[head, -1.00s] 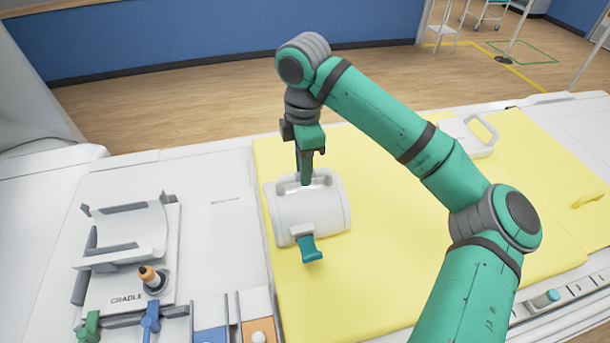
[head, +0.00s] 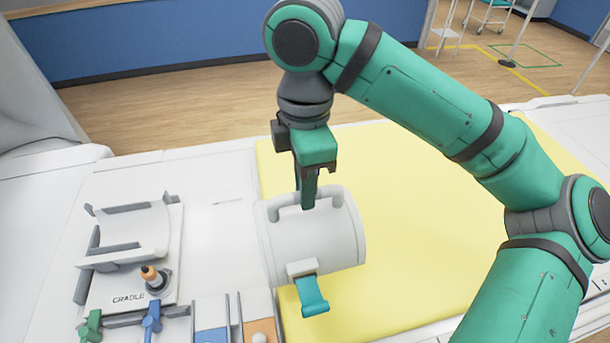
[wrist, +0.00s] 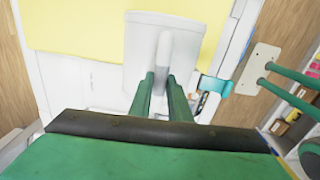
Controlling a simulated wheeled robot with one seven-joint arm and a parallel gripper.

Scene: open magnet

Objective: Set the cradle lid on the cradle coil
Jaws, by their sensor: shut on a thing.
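The cradle lid is a white curved shell (head: 315,247) with a handle on top and a teal latch (head: 311,296) on its near side. My gripper (head: 307,203) is shut on the lid's handle and holds it over the left part of the yellow mat. In the wrist view both fingers (wrist: 160,95) close on the handle of the lid (wrist: 140,50). The cradle coil (head: 130,235) stands at the left, an open white trough with grey edge pads on a base marked CRADLE. The lid is to the right of the coil, apart from it.
An orange-tipped plug (head: 152,276) stands at the coil's near right corner. Green (head: 90,326) and blue (head: 152,318) clips sit at its front edge. Blue and orange bins (head: 259,333) are at the near edge. The white surface between coil and mat is clear.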

